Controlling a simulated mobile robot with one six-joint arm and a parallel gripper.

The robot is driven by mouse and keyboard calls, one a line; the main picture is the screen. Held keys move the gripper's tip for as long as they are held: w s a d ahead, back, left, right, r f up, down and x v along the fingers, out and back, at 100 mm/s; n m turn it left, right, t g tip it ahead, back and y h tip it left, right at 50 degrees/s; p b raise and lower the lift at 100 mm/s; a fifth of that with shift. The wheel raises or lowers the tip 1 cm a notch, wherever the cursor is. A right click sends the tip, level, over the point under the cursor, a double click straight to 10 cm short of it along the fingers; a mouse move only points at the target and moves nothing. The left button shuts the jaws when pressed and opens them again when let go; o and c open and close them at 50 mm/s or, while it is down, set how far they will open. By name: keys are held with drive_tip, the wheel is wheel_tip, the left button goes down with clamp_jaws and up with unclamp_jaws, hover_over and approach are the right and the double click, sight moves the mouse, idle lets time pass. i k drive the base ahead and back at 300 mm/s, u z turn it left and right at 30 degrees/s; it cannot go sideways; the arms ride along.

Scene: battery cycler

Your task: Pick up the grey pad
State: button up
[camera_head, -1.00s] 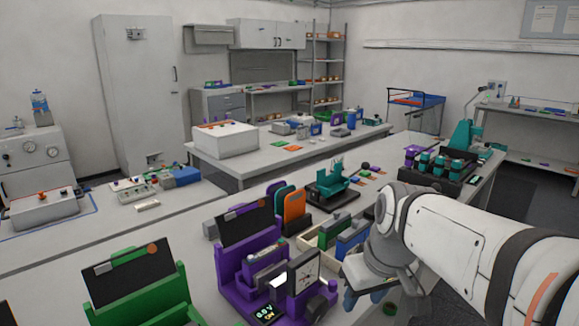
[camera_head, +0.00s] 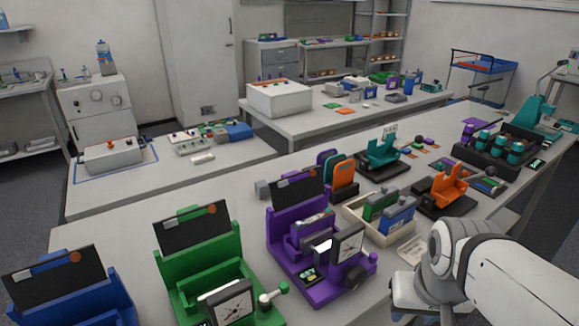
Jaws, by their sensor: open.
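I cannot tell for certain which thing is the grey pad. A small grey block (camera_head: 262,188) sits on the bench behind the purple station (camera_head: 301,250), left of its upright black panel. My gripper (camera_head: 420,303) is at the lower right, below the white wrist of my arm, in front of the wooden tray (camera_head: 362,222). It is open and apart from the grey block. Its fingertips are mostly hidden or cut off by the lower edge, and I see nothing held in it.
A green station (camera_head: 205,264) and a blue station (camera_head: 62,296) stand to the left. The tray holds green and blue blocks. An orange fixture (camera_head: 447,187) stands behind my wrist, and a teal fixture (camera_head: 382,151) farther back. The bench left of the grey block is clear.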

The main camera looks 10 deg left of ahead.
sight(262, 191)
drive_tip(key=u, duration=0.55)
drive_tip(key=k, duration=0.85)
drive_tip(key=u, duration=0.25)
drive_tip(key=i, duration=1.05)
